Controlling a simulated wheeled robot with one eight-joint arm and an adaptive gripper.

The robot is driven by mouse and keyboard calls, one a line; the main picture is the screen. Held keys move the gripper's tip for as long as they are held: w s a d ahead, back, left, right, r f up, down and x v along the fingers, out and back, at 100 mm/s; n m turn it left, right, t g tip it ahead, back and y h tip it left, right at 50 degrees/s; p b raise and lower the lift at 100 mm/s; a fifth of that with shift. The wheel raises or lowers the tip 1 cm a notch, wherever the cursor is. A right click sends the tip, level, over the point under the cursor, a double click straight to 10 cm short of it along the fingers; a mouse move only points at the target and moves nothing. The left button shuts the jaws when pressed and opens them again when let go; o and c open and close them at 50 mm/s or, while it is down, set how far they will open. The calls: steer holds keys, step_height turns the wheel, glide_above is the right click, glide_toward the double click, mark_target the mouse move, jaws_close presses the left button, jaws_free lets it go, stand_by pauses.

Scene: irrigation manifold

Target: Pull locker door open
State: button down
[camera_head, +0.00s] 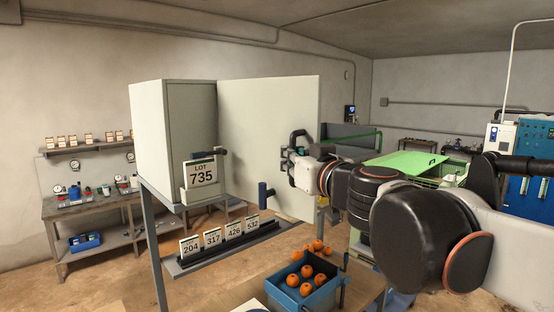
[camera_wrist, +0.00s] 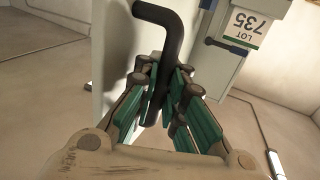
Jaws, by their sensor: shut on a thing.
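The grey locker (camera_head: 190,125) stands on a metal frame left of centre. Its pale door (camera_head: 265,130) stands swung wide out to the right of the locker body. The door also shows in the wrist view (camera_wrist: 112,50) at the left of my gripper. The black bent handle (camera_wrist: 172,30) sticks out from the door. My gripper (camera_wrist: 160,95) is shut on the handle, with its green-padded fingers on both sides of the bar. In the head view my gripper (camera_head: 298,160) is at the door's right edge, and the handle is partly hidden by it.
A "LOT 735" sign (camera_head: 201,174) hangs at the locker front. A rail (camera_head: 225,250) with several number cards runs below the door. A blue crate (camera_head: 310,293) of orange fruit stands below my arm. A workbench (camera_head: 85,205) is at the left.

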steer(key=shift+d+f, duration=0.1)
steer(key=c, duration=1.8)
jaws_free()
steer(key=shift+o, duration=0.7)
steer(key=shift+s+d, duration=0.3)
steer(key=shift+w+a, duration=0.2)
steer(key=v, duration=1.2)
